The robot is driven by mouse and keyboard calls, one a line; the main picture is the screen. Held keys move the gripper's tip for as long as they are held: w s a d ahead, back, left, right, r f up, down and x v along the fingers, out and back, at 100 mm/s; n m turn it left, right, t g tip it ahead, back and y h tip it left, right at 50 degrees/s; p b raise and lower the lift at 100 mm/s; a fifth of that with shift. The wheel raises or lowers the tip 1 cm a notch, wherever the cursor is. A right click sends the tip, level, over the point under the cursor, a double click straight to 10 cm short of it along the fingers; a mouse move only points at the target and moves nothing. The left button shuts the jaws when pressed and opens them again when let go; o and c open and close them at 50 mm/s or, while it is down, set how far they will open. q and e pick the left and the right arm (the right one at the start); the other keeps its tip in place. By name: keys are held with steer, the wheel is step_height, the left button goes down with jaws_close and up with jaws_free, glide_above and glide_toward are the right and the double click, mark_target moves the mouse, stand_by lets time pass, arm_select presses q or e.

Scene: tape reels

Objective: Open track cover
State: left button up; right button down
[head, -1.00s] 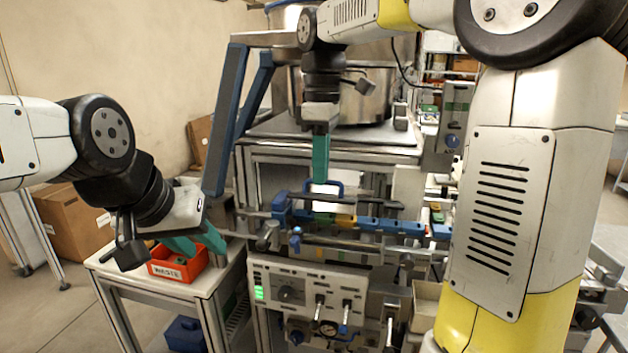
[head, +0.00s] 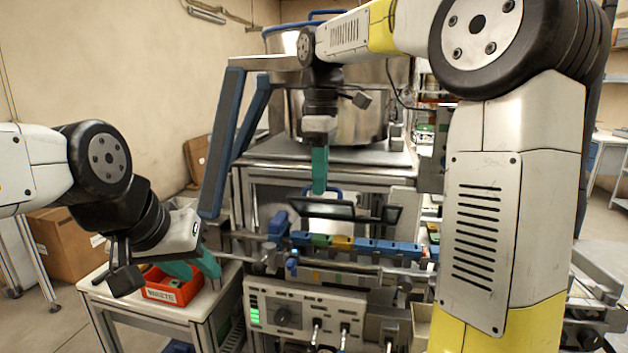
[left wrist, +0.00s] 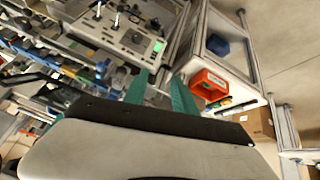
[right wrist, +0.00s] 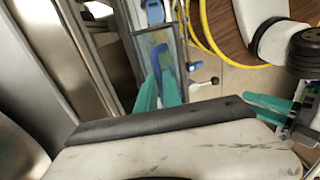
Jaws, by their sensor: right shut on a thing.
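The track cover (head: 325,210) is a dark-framed clear panel above the track (head: 385,246), which carries a row of blue, green and yellow blocks. The cover is tilted up, with a gap showing between it and the blocks. My right gripper (head: 320,190) is shut on the cover's blue handle, its teal fingers pointing down. The right wrist view shows the blue handle (right wrist: 161,57) at the fingertips. My left gripper (head: 203,274) is open and empty above the red waste bin (head: 172,293). Its spread fingers also show in the left wrist view (left wrist: 160,78).
A control panel (head: 300,312) with switches and a green light is below the track. A large steel vessel (head: 345,118) stands behind. A slanted blue frame (head: 222,140) rises between my arms. The bin sits on a side table (head: 130,303).

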mark_target(346, 204)
arm_select(q)
steer(key=shift+d, duration=0.1)
steer(key=c, duration=0.4)
steer(key=shift+w+d+r+m, duration=0.15)
steer(key=shift+r+m, duration=0.05)
steer(key=shift+m, duration=0.4)
jaws_close()
steer(key=w+d+r+n, duration=0.1)
steer(key=d+r+n, duration=0.4)
steer(key=n, duration=0.6)
steer(key=w+d+r+n, duration=0.1)
steer(key=d+r+n, duration=0.1)
steer(key=d+n, duration=0.75)
steer(key=w+d+r+n, duration=0.1)
steer(key=d+r+n, duration=0.3)
steer(key=n, duration=1)
steer(key=s+f+x, duration=0.1)
steer(key=x, duration=0.9)
steer(key=shift+g, duration=0.3)
steer(key=shift+w+d+r, duration=0.1)
steer(key=shift+w+r, duration=0.55)
steer(key=shift+r, duration=0.25)
steer(key=shift+w+d+r, duration=0.1)
steer(key=shift+w+r, duration=0.55)
steer(key=shift+r, duration=0.3)
